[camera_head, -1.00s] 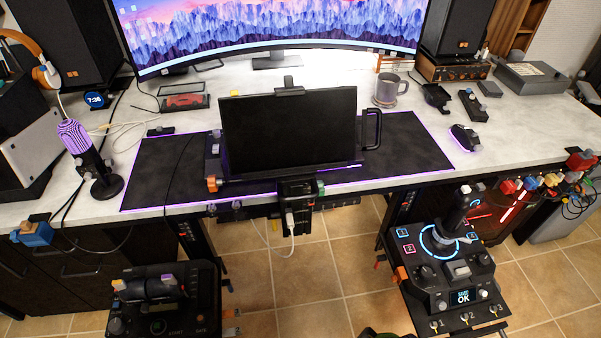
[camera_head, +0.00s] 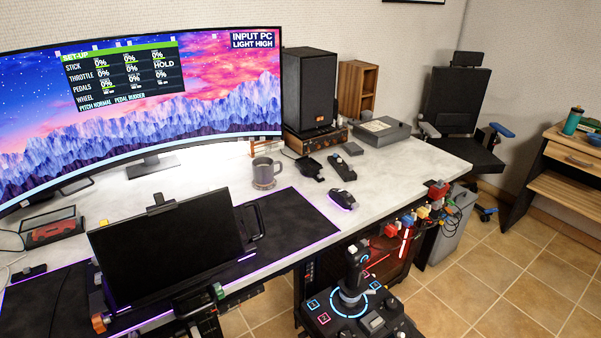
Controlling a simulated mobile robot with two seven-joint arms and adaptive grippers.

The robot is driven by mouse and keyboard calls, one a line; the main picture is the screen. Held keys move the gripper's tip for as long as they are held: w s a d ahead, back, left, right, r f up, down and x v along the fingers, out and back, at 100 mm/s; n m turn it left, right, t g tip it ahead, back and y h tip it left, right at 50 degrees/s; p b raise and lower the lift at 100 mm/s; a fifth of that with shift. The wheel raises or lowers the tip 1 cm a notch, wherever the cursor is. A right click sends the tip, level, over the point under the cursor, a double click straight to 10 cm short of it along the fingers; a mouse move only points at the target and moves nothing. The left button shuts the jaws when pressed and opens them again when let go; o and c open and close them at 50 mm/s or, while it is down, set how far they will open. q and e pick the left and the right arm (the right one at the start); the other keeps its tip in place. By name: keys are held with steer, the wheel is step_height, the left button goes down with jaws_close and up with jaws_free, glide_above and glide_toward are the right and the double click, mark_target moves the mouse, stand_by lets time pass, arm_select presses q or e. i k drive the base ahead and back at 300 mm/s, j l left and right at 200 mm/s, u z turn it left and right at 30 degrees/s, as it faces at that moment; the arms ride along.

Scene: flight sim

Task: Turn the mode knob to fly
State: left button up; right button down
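The flight stick (camera_head: 353,270) stands on its dark control panel (camera_head: 322,318) at the bottom, right of the middle. The panel has a blue lit ring and small lit numbered buttons, and the bottom edge of the picture cuts it off. I cannot make out a mode knob or its setting. Neither of my grippers is in view.
A dark screen (camera_head: 168,250) stands at the desk's front edge. A grey mug (camera_head: 264,173), a mouse (camera_head: 341,199) and a speaker (camera_head: 309,90) are on the desk (camera_head: 385,185). An office chair (camera_head: 456,110) and a wooden side table (camera_head: 570,165) stand right. Tiled floor (camera_head: 500,275) is open there.

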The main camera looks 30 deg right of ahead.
mark_target(391, 306)
steer(key=l+z, duration=0.75)
steer(key=l, duration=0.2)
steer(key=k+j+z, duration=0.1)
steer(key=z, duration=0.3)
steer(key=k+z, duration=0.1)
steer(key=z, duration=0.35)
steer(key=k+z, duration=0.1)
steer(key=z, duration=0.3)
